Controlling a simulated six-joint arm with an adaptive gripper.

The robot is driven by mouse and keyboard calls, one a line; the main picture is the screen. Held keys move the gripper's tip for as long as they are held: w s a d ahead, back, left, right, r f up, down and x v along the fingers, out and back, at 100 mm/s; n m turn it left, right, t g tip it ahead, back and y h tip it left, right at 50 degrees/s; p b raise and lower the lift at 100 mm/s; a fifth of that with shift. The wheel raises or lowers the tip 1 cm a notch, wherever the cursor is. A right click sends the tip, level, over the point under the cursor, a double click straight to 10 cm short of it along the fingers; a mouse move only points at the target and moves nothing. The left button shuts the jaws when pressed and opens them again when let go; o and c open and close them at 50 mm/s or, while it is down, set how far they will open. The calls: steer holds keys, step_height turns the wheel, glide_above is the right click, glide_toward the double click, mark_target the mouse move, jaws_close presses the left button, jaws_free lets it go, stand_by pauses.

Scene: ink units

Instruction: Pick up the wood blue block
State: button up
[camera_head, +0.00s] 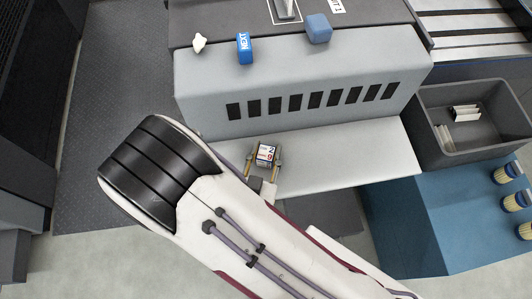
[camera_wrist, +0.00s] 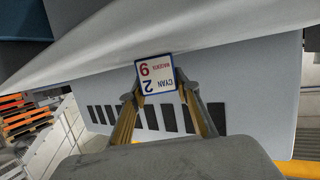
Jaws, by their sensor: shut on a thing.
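My gripper (camera_head: 264,160) is over the pale shelf, with its two fingers closed on the sides of a small block (camera_head: 266,153). The held block shows a white face with printed words and digits and a blue border in the wrist view (camera_wrist: 157,74), between the fingertips (camera_wrist: 160,92). Its other sides are mostly hidden. A plain blue block (camera_head: 318,28) sits on top of the grey machine. A brighter blue block marked NEXT (camera_head: 244,48) stands to its left, near the machine's front edge. Both are away from my gripper.
The grey vented machine front (camera_head: 310,95) rises behind the pale shelf (camera_head: 345,155). A small white object (camera_head: 199,42) lies left of the NEXT block. A dark bin (camera_head: 481,150) with pale items is at right, near a blue surface (camera_head: 430,215) bearing several round containers.

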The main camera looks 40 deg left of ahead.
mark_target(266, 153)
steer(key=shift+r, duration=0.25)
steer(key=shift+r, duration=4.75)
